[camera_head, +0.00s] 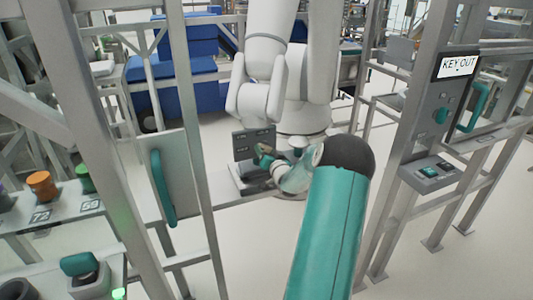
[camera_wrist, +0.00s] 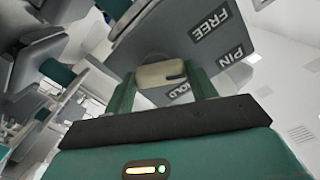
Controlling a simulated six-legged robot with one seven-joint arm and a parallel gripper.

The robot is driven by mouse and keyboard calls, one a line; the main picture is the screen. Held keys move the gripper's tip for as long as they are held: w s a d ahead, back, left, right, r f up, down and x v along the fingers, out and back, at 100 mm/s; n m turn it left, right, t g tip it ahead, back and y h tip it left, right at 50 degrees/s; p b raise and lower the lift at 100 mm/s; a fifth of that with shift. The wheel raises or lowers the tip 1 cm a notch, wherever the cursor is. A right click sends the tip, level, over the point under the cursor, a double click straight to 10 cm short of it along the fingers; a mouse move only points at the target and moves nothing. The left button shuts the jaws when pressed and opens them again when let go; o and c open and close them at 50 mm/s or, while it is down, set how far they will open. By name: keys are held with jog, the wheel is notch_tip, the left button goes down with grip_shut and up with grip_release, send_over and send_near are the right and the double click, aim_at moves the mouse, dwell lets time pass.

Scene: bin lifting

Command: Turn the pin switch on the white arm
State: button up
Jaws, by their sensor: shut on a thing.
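The white arm (camera_head: 268,75) stands upright beyond the frame bars in the head view. A dark grey switch panel (camera_head: 254,142) is at its lower left. In the wrist view the panel (camera_wrist: 215,70) carries the words FREE, PIN and a partly covered HOLD. The pin switch, a pale rounded knob (camera_wrist: 160,73) with a dark mark, sits between my two green fingers. My gripper (camera_wrist: 160,84) is shut on this knob. In the head view my gripper (camera_head: 265,157) is small at the panel, partly hidden by my arm, and the knob cannot be made out.
A grey post with a KEY OUT display (camera_head: 458,65) and green handle (camera_head: 473,107) stands right. A door panel with a green handle (camera_head: 162,187) and slim metal posts stand left.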

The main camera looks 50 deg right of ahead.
jog(key=m, duration=0.6)
jog(key=shift+r, duration=0.15)
jog(key=m, duration=0.6)
jog(key=shift+d, duration=0.15)
jog(key=shift+m, duration=0.3)
jog(key=o, duration=1)
jog(key=shift+s, duration=0.15)
jog(key=v, duration=1.3)
jog(key=shift+s+a, duration=0.2)
jog(key=shift+s, duration=0.05)
